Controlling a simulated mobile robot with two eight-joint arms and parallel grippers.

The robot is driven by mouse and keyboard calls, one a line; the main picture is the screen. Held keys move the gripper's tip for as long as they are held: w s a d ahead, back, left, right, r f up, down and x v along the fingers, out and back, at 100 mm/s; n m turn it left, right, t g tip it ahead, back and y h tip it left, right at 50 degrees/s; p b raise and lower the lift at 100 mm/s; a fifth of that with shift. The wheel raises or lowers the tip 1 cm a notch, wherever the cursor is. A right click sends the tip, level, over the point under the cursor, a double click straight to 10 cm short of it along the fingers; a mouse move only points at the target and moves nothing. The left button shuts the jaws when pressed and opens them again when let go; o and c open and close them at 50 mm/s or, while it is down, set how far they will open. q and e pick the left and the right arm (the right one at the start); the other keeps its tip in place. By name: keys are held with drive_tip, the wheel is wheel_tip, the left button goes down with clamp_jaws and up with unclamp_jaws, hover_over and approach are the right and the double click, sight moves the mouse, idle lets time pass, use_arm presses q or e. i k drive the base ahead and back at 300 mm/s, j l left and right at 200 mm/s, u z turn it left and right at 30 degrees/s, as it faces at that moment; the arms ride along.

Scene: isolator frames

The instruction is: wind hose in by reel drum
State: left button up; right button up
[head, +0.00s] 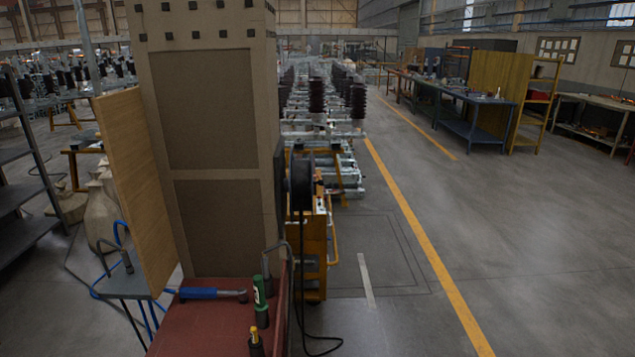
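A black reel drum (301,182) is mounted at the right side of a tall brown cabinet, seen nearly edge-on. A dark hose (302,268) hangs from the drum and runs down to the floor, where its lower end curves to the right. How much hose is wound on the drum cannot be told. Neither of my grippers shows in the head view.
The brown cabinet (219,225) and a wooden board (138,185) block the left. A red bench top (200,325) holds a blue tool (211,293) and a green bottle (259,291). An orange cart (314,250) stands behind the drum. The floor at right is clear.

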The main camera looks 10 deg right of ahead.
sight(300, 171)
drive_tip(key=i+l, duration=0.1)
drive_tip(key=l, duration=0.3)
drive_tip(key=i+l, duration=0.1)
drive_tip(key=l, duration=0.3)
drive_tip(key=i+l+u, duration=0.1)
drive_tip(key=l, duration=0.3)
drive_tip(key=i+l, duration=0.1)
drive_tip(key=l, duration=0.3)
drive_tip(key=i+l, duration=0.3)
drive_tip(key=i, duration=0.25)
drive_tip(key=i+l+u, duration=0.1)
drive_tip(key=i+l, duration=0.15)
drive_tip(key=i, duration=0.25)
drive_tip(key=i+l, duration=0.35)
drive_tip(key=i, duration=0.2)
drive_tip(key=i+l+u, duration=0.1)
drive_tip(key=i+l, duration=0.25)
drive_tip(key=i, duration=0.15)
